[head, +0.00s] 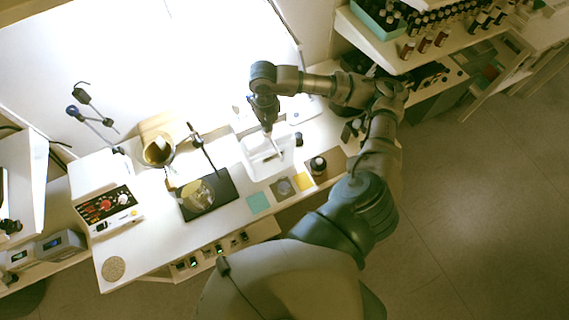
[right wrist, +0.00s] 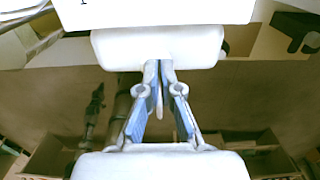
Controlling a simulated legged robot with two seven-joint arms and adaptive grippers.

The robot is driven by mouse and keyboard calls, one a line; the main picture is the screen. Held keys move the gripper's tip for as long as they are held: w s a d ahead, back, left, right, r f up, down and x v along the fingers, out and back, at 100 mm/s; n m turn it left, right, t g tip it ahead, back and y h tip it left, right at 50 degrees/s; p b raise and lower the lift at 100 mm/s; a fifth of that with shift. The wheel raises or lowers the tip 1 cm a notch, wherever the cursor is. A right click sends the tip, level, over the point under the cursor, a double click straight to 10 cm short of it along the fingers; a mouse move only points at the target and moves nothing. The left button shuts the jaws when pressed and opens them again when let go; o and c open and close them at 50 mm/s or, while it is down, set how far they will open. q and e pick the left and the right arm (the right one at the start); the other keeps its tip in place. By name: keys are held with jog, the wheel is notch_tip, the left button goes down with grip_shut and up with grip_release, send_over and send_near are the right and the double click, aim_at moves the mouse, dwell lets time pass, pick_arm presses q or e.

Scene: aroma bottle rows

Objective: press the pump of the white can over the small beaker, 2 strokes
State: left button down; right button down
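My right gripper (head: 269,128) hangs, pointing down, over a clear whitish bin (head: 254,167) on the bench. I cannot pick out the white can or the small beaker with certainty in the head view. My left gripper is not in view.
Left of the bin are a black plate (head: 225,188) with a yellowish round dish, a thin stand, and a tan pot (head: 158,150). A dark-topped jar (head: 318,165) stands right, beside coloured squares. A control panel (head: 106,206) is at left. Shelves of bottles are upper right.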

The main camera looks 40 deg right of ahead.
jog(key=shift+a+r, duration=0.15)
jog(key=shift+r, duration=0.15)
jog(key=shift+a+r+p, duration=0.15)
jog(key=shift+r+p, duration=1)
jog(key=shift+r, duration=0.45)
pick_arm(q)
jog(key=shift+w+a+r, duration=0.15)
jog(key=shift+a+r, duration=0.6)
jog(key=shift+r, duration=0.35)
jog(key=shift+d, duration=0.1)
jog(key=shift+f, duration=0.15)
pick_arm(e)
jog(key=shift+f, duration=0.15)
